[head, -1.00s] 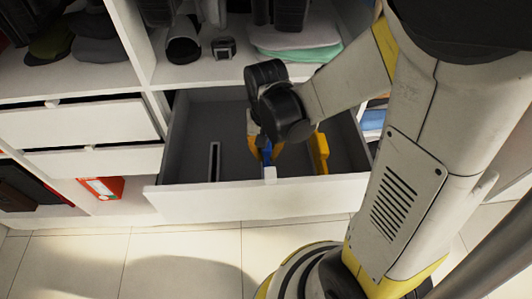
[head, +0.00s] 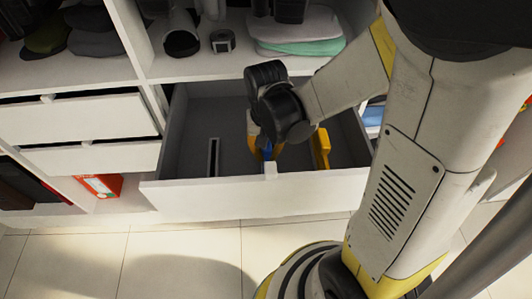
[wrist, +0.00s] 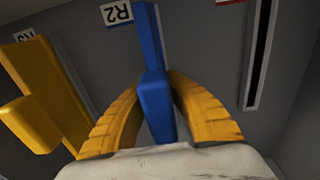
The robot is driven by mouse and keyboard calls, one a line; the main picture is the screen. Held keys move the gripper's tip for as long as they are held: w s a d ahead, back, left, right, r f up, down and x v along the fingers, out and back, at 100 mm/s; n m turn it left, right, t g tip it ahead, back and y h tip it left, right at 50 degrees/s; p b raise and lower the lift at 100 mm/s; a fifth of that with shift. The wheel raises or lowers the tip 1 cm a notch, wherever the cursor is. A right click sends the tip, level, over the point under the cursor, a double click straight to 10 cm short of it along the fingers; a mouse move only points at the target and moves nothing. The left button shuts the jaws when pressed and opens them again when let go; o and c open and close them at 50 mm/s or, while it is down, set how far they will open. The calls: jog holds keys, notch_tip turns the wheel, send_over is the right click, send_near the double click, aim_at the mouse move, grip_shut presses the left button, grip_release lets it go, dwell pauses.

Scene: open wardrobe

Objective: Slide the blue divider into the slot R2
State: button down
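The blue divider (wrist: 152,60) stands between the two yellow fingers of my gripper (wrist: 157,95), which are closed on its handle in the wrist view. Its far part runs beside the R2 label (wrist: 117,12), along a grey slot rail that shows just to its right. How deep it sits in the slot is hidden. In the head view my gripper (head: 264,151) is down inside the open drawer (head: 200,199), and only a little of the blue divider (head: 267,152) shows below the wrist.
A yellow divider (wrist: 45,85) stands beside the R3 label (wrist: 24,35), left of my gripper in the wrist view. An empty dark slot (wrist: 259,50) lies to the right. The drawer's front wall is close to my gripper. Shelves with clothes (head: 300,30) are behind.

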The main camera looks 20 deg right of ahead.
jog(key=shift+f, duration=0.3)
jog(key=c, duration=1.5)
grip_release()
jog(key=shift+r, duration=0.15)
notch_tip(320, 180, up, 12)
jog(key=shift+f, duration=0.1)
jog(key=s+r+n+t, duration=0.3)
jog(key=s+n+t, duration=0.1)
jog(key=t, duration=0.3)
jog(key=shift+s+a+r, duration=0.15)
jog(key=shift+s+r, duration=0.25)
jog(key=shift+s, duration=0.05)
